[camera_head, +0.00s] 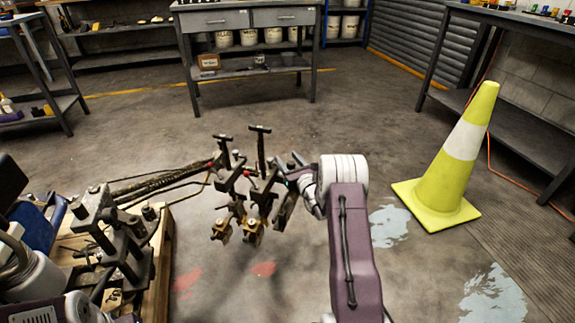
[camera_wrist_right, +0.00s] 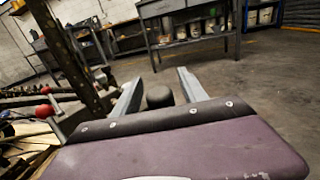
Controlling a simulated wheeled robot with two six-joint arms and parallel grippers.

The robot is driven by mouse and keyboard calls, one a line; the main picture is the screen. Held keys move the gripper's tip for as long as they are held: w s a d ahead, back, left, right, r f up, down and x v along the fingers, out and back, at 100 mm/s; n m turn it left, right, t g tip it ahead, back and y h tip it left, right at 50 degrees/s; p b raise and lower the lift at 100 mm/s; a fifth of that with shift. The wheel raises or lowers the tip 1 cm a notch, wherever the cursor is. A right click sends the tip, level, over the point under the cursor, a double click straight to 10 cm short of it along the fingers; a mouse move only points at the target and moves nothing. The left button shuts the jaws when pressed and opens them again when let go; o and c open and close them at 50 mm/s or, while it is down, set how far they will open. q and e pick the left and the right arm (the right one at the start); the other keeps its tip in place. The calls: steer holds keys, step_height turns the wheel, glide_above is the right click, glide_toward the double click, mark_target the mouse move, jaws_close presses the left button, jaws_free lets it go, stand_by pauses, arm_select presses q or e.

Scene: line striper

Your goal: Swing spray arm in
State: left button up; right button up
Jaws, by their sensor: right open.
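The spray arm (camera_head: 160,184) runs right from the line striper (camera_head: 112,232) at the lower left. It sticks out over the floor and ends in dark brackets with T-shaped tops and brass-coloured nozzles (camera_head: 252,234). My right gripper (camera_head: 296,164) is at the right side of these brackets, close to them; I cannot tell whether it touches. In the right wrist view its two fingers (camera_wrist_right: 158,88) are apart, with a dark rounded knob (camera_wrist_right: 159,96) showing between them. A dark upright and a red knob (camera_wrist_right: 44,110) stand left of the fingers. My left gripper does not show.
A yellow cone with a white band (camera_head: 462,150) stands right of my right arm. A workbench with drawers (camera_head: 250,20) is at the back, with shelves at the left and a bench (camera_head: 520,120) at the right. The middle floor is clear. A wooden pallet (camera_head: 160,270) lies under the striper.

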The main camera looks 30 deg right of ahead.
steer(key=shift+w, duration=0.1)
steer(key=shift+c, duration=0.3)
jaws_close()
stand_by(1.1)
